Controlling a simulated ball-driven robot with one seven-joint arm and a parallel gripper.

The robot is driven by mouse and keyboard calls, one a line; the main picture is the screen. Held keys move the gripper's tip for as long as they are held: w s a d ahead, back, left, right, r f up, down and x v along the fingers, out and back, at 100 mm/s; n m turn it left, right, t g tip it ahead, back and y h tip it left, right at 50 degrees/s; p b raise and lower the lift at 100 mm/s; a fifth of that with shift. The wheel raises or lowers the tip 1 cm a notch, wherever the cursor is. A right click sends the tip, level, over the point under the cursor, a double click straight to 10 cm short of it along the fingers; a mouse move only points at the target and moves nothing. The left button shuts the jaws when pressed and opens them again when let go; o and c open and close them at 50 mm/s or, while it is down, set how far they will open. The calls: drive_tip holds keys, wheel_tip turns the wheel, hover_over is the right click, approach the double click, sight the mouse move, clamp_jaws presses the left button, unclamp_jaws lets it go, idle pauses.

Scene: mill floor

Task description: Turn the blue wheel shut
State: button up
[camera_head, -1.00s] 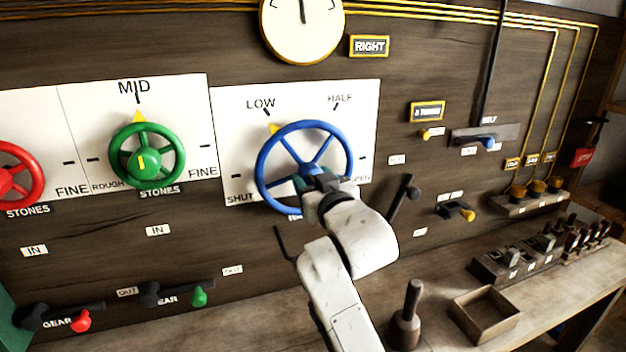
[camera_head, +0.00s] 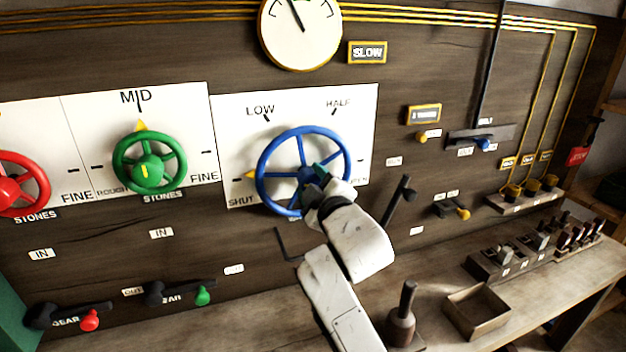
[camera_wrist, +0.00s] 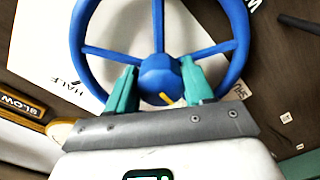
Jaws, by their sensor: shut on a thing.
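The blue wheel (camera_head: 262,158) is mounted on a white plate (camera_head: 232,120) on the dark wood panel, in the middle of the head view. The plate reads SHUT, LOW and HALF, with a partly covered OPEN at right. The wheel's yellow pointer (camera_head: 250,174) sits at the left, by the SHUT mark. My gripper (camera_head: 318,180) is at the wheel's centre. In the wrist view, its two teal fingers (camera_wrist: 160,84) stand on either side of the blue hub (camera_wrist: 157,72), closed on it. My wrist hides the wheel's lower right part.
A round dial (camera_head: 300,35) hangs above, beside a sign reading SLOW (camera_head: 367,52). A green wheel (camera_head: 178,160) and a red wheel (camera_head: 42,185) are to the left. A black lever (camera_head: 398,203) stands close right of my wrist. A bench with a wooden tray (camera_head: 477,310) is below.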

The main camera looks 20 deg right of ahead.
drive_tip(key=shift+n, duration=0.8)
drive_tip(key=o, duration=1)
drive_tip(key=s+b, duration=0.1)
drive_tip(key=s, duration=0.9)
drive_tip(key=shift+s, duration=0.4)
drive_tip(key=shift+r, duration=0.1)
